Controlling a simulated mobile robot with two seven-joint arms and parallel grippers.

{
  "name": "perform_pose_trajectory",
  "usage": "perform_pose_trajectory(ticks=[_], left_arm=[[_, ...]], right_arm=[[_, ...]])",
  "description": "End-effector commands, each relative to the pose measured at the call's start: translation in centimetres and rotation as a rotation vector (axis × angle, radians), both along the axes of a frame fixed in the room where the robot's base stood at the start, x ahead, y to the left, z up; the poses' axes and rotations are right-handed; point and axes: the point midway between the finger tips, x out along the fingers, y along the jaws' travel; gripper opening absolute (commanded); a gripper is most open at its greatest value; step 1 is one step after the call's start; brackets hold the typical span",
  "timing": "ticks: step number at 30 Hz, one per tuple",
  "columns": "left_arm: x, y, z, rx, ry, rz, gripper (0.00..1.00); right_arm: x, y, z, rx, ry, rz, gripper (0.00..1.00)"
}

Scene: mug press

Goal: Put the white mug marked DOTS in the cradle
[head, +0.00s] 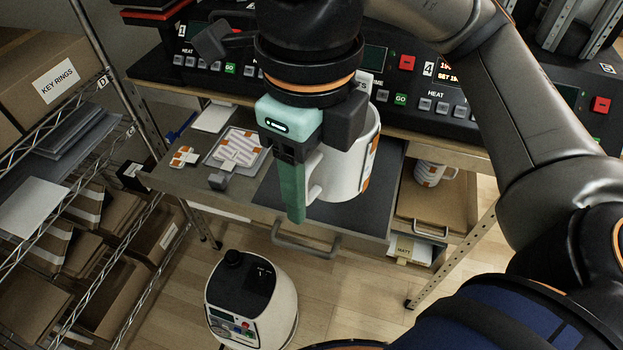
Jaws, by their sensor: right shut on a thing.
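A white mug (345,170) with orange marks on its right side is at the middle of the head view, above a dark mat (374,202) on a pull-out shelf. I cannot tell whether it touches the mat. My right gripper (297,205) points down at the mug's left side, shut at its handle. One teal finger shows; the other is mostly hidden. A white label (364,84) ending in "TS" shows partly behind the gripper. No cradle can be made out; my right arm covers part of the press. My left gripper is out of view.
A black press panel (420,105) with HEAT and GO buttons runs along the back. Orange-patterned sheets (238,147) and a small grey block (218,181) lie left. A wire rack with boxes (55,75) stands left.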

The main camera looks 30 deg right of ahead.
Motion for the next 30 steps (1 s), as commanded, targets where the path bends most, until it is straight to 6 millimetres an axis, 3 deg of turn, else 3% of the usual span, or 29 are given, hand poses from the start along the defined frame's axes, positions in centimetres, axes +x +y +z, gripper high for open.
perform_pose_trajectory(ticks=[1, 4, 30], left_arm=[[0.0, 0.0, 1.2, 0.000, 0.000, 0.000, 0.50], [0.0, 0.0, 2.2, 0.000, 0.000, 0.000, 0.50], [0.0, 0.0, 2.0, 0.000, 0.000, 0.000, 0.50]], right_arm=[[0.0, 0.1, 1.4, 0.000, -0.002, 0.000, 0.00], [-0.1, 0.1, 2.9, 0.000, -0.002, 0.001, 0.00], [-0.7, 0.9, 15.3, 0.000, -0.004, -0.002, 0.00]])
